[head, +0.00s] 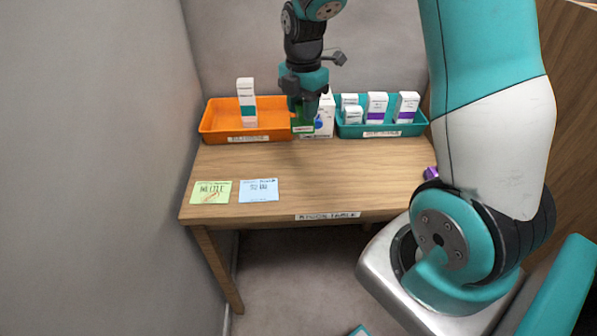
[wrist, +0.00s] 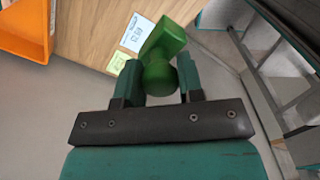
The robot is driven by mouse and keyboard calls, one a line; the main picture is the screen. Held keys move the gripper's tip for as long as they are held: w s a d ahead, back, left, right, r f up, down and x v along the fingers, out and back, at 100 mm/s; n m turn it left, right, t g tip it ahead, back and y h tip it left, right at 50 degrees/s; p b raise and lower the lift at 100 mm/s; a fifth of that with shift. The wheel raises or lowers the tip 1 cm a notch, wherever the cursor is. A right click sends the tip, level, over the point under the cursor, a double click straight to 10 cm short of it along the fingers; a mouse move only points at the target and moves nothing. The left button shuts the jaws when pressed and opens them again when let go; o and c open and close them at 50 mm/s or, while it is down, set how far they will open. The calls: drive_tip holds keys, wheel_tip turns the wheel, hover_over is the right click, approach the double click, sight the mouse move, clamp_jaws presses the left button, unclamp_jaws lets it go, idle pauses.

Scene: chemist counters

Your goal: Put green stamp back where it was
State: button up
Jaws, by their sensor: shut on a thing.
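The green stamp (wrist: 164,42) has a block-shaped base and a round knob handle. My gripper (wrist: 159,82) is shut on its handle, with one finger on each side, in the wrist view. In the head view my gripper (head: 304,106) hangs over the back of the wooden table, between the orange tray and the teal tray. Green of the stamp (head: 302,126) shows just below the fingers there, partly hidden by them. I cannot tell from the head view whether it touches the table.
The orange tray (head: 217,133) holds a white box (head: 246,97). The teal tray (head: 415,128) holds several white boxes. A white box (head: 326,117) stands close beside my gripper. A yellow-green note (head: 211,192) and a blue note (head: 259,190) lie at front left. The table's middle is clear.

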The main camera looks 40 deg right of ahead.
wheel_tip(320, 180, down, 18)
drive_tip(key=shift+f+p, duration=0.1)
drive_tip(key=shift+p, duration=1)
drive_tip(key=shift+f, duration=0.1)
drive_tip(key=o, duration=0.3)
drive_tip(key=shift+f, duration=0.1)
drive_tip(key=o, duration=0.4)
drive_tip(key=shift+o, duration=0.2)
